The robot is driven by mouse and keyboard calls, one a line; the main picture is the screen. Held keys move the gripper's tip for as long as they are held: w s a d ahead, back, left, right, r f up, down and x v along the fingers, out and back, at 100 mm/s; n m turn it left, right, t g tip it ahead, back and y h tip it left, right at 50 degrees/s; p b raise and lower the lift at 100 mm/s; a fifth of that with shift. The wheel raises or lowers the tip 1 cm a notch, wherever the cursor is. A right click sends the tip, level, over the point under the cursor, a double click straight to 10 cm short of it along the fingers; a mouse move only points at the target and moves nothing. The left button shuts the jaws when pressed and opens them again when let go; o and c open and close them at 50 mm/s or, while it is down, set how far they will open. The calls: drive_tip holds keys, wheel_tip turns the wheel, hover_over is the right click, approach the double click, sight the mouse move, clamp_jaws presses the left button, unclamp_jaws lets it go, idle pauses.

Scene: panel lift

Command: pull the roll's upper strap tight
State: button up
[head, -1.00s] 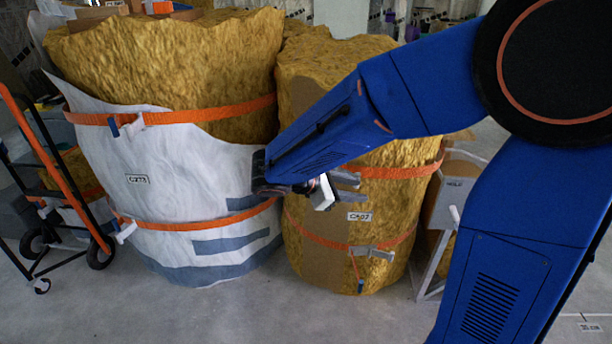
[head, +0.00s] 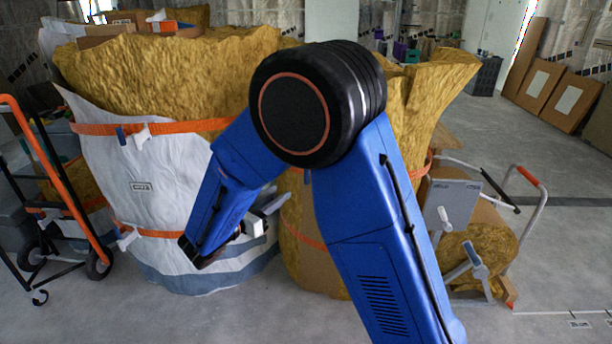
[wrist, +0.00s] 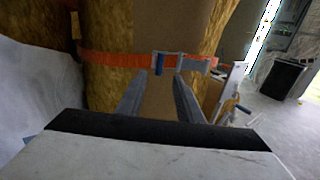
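The right-hand roll (head: 400,110) is yellow wool with a brown wrap, upright and largely hidden behind my arm in the head view. Its upper orange strap (head: 429,163) shows only at the right edge there; part of the lower strap (head: 302,236) shows left of my arm. In the wrist view an orange strap (wrist: 112,59) crosses the brown wrap, with a grey buckle (wrist: 195,64) and a blue tab (wrist: 159,64); I cannot tell which strap this is. My gripper (wrist: 157,83) is open and empty, its fingers apart below the buckle. In the head view my gripper (head: 275,204) is before the gap between rolls.
A larger roll in a white sheet (head: 165,185) stands close on the left. An orange-railed trolley (head: 55,185) is at far left. A cart with a grey panel (head: 452,205) stands right of the roll. Floor (head: 560,240) is free at right.

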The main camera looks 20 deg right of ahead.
drive_tip(key=x, duration=1.5)
clamp_jaws()
